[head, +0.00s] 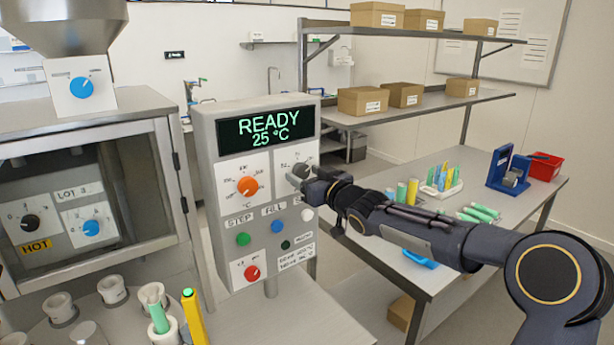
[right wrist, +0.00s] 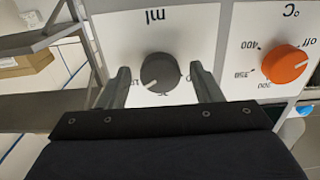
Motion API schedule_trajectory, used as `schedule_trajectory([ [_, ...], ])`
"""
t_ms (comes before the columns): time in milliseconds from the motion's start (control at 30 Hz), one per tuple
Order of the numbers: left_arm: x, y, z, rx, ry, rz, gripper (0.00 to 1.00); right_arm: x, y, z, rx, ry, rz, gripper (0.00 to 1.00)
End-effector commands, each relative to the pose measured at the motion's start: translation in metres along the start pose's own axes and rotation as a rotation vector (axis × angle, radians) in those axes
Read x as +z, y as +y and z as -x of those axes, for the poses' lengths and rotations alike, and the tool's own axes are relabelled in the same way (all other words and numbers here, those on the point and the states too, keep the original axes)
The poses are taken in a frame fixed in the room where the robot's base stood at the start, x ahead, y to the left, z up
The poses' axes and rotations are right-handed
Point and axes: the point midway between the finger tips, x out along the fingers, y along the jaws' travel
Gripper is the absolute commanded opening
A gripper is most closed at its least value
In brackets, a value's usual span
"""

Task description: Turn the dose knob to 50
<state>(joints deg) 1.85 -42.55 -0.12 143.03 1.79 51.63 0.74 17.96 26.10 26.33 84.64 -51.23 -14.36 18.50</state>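The dose knob is a round dark grey knob (right wrist: 161,73) on a white plate marked ml, with numbers around it. A pale mark on it points to the lower left in the upside-down right wrist view. In the head view this knob (head: 301,169) sits at the panel's upper right, partly hidden by my gripper. My right gripper (head: 297,180) is at the knob. In the right wrist view its fingers stand either side of the knob, with a gap on both sides. Most scale numbers are hidden or too small to read. My left gripper is not in view.
The control panel (head: 205,150) has a display reading READY 25 °C. The orange °C knob (right wrist: 286,64) is beside the dose knob. Below are a green button (head: 242,239), a blue button (head: 277,226), a white button (head: 307,215) and a red knob (head: 252,273).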

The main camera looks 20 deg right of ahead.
Motion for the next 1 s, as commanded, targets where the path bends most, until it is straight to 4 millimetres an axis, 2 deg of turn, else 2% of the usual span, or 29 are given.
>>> schedule_trajectory([
  [67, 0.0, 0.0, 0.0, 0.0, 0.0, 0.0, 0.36, 0.0, 0.0, 0.0002, 0.0, 0.0, 0.0, 0.48],
  [300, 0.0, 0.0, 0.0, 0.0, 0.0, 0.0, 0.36, 0.0001, 0.0, 0.0003, 0.0, 0.0, 0.0, 0.17],
  [667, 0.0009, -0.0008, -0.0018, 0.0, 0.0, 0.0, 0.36, 0.0007, -0.0003, 0.0003, -0.001, 0.0, 0.065, 0.17],
  [1000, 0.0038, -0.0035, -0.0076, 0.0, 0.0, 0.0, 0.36, 0.0015, -0.0003, 0.0001, -0.002, 0.0, 0.319, 0.17],
])
